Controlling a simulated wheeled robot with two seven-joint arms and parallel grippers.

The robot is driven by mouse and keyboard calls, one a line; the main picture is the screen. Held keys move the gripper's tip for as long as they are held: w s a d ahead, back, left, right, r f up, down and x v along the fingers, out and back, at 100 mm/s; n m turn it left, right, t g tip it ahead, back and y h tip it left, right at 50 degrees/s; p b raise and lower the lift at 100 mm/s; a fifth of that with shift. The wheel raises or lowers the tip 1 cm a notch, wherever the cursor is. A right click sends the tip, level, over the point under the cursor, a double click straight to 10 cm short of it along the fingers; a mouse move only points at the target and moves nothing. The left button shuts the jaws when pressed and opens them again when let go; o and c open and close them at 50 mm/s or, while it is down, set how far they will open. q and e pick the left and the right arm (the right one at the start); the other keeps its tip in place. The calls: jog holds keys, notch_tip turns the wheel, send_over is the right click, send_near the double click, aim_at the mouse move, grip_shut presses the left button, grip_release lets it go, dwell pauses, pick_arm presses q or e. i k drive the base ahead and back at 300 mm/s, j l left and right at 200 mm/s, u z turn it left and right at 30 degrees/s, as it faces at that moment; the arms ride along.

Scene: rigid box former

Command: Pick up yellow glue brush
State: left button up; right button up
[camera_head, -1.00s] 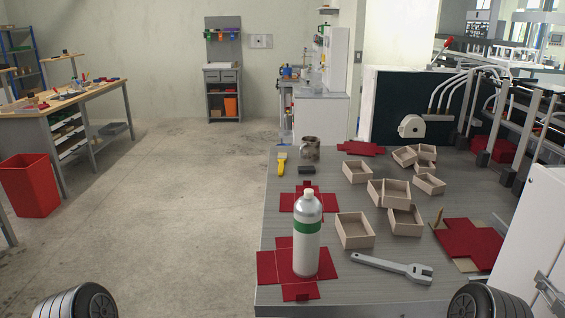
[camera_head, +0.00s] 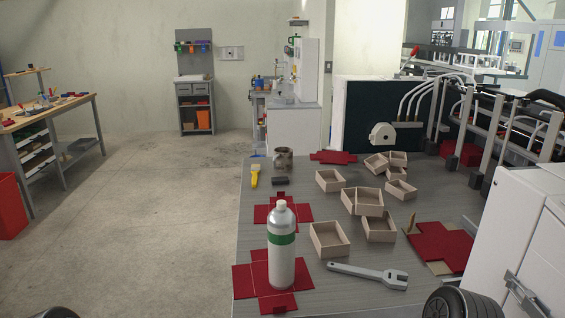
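The yellow glue brush (camera_head: 255,177) lies on the grey workbench (camera_head: 330,276), close to its left edge towards the far end. A small dark block (camera_head: 280,181) and a brownish mug (camera_head: 283,159) are just to its right. My grippers are not in view. Only dark rounded parts, which seem to be mine, show at the bottom left and bottom right corners.
A white bottle with a green band (camera_head: 282,250) stands on red card (camera_head: 244,281) at the near left. A wrench (camera_head: 368,275), several open boxes (camera_head: 329,239) and more red card (camera_head: 440,245) lie to the right. White machinery (camera_head: 515,230) borders the right.

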aim_at(255, 168)
jog(key=u, duration=2.45)
jog(key=i+z, duration=0.1)
jog(key=i, duration=0.3)
jog(key=i+l+z, duration=0.15)
jog(key=i+z, duration=0.8)
jog(key=i+j+z, duration=0.3)
jog(key=i+z, duration=0.5)
jog(key=i, duration=1.25)
jog(key=i+u, duration=0.1)
jog(key=i, duration=1.05)
jog(key=z, duration=1.2)
